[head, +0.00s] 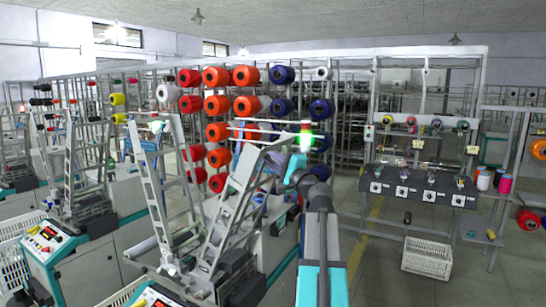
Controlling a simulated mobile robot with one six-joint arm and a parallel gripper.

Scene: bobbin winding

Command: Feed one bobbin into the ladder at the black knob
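Several slanted metal ladders stand on the teal and white machines: one at the left (72,165), one in the middle (152,185) and one nearest my arm (232,205). I cannot tell which has a black knob beside it. Red bobbins (216,76) and dark blue bobbins (282,75) hang on the rack behind. My arm reaches forward from the bottom, and its end, my gripper (296,167), is beside the top of the nearest ladder. Its fingers are too small and hidden to tell whether they are open or hold anything.
At the right is a winding frame with a dark panel (415,188) bearing several white dials. A white crate (427,257) sits on the floor below it. Open floor lies between my arm and the crate.

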